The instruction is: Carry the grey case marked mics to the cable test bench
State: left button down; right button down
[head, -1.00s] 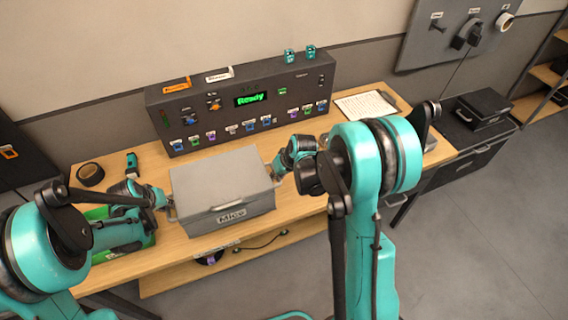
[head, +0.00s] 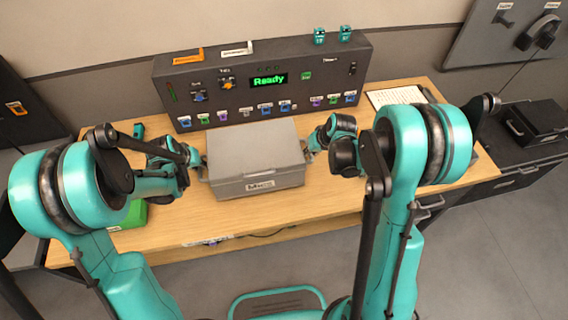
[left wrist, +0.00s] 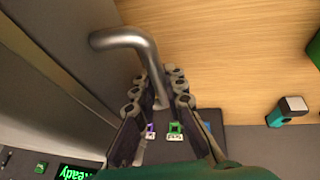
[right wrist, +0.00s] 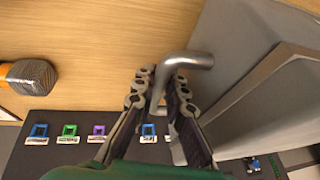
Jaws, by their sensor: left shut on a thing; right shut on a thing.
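A green bin (head: 130,215) is at the table's left. A microphone (right wrist: 30,75) lies near the right gripper.

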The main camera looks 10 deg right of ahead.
pick_arm(q)
jog(key=shift+r, duration=0.5)
pick_arm(e)
jog(key=shift+r, duration=0.5)
pick_arm(q)
jog(key=shift+f, duration=0.25)
pick_arm(e)
jog(key=shift+f, duration=0.25)
